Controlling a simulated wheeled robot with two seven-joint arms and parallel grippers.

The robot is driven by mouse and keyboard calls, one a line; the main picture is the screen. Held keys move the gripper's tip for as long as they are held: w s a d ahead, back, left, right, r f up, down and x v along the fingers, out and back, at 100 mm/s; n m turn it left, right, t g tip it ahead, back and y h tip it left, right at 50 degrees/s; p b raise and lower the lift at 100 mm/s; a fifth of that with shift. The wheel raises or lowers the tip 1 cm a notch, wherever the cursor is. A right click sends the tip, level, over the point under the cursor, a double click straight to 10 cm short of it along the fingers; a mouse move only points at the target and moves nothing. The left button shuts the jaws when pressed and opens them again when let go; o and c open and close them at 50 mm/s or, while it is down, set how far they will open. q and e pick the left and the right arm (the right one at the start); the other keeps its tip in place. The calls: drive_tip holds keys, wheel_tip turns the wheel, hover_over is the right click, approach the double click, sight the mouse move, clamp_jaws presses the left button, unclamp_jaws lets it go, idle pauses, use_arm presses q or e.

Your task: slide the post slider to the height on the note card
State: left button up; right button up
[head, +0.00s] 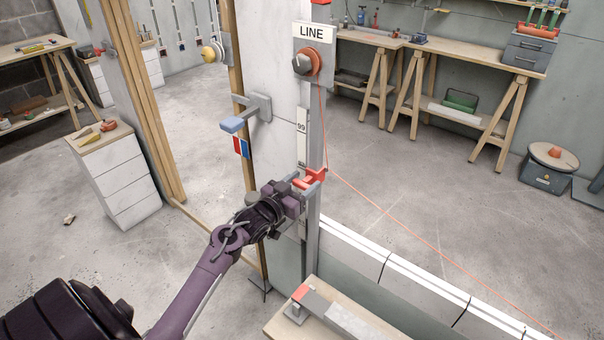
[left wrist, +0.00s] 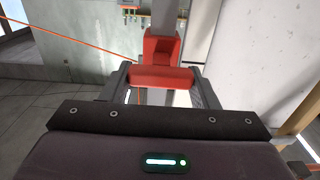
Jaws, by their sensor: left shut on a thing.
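The post slider (head: 316,175) is a red block on the grey upright post (head: 316,120), below its middle in the head view. My left gripper (head: 308,188) is at the slider, and its fingers are shut on it. In the left wrist view the red slider (left wrist: 160,77) lies between the two dark fingers. A pale scale strip (head: 302,138) beside the post carries a mark that looks like 99. No note card that I can read is in view. My right gripper is not in view.
A sign reading LINE (head: 312,32) and an orange-red reel (head: 306,63) sit at the post's top. An orange line (head: 395,215) runs down to the right. A blue-grey bracket (head: 245,115) juts out left of the post. A wooden bench (head: 285,320) stands below.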

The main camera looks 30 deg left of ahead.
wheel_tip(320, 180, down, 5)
drive_tip(key=b, duration=0.4)
use_arm(q)
wheel_tip(320, 180, down, 16)
drive_tip(key=b, duration=0.4)
drive_tip(key=shift+f, duration=0.2)
drive_tip(key=shift+f+b, duration=0.4)
drive_tip(key=shift+f, duration=0.05)
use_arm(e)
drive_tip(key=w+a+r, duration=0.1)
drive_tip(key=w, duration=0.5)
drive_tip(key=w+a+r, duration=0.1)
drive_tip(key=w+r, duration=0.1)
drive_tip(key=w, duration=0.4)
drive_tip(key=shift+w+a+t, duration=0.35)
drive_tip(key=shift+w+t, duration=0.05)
use_arm(q)
drive_tip(key=o, duration=1.4)
drive_tip(key=shift+s, duration=0.1)
drive_tip(key=shift+s, duration=0.35)
drive_tip(key=s, duration=0.7)
drive_tip(key=shift+a+p, duration=0.3)
drive_tip(key=shift+p, duration=0.05)
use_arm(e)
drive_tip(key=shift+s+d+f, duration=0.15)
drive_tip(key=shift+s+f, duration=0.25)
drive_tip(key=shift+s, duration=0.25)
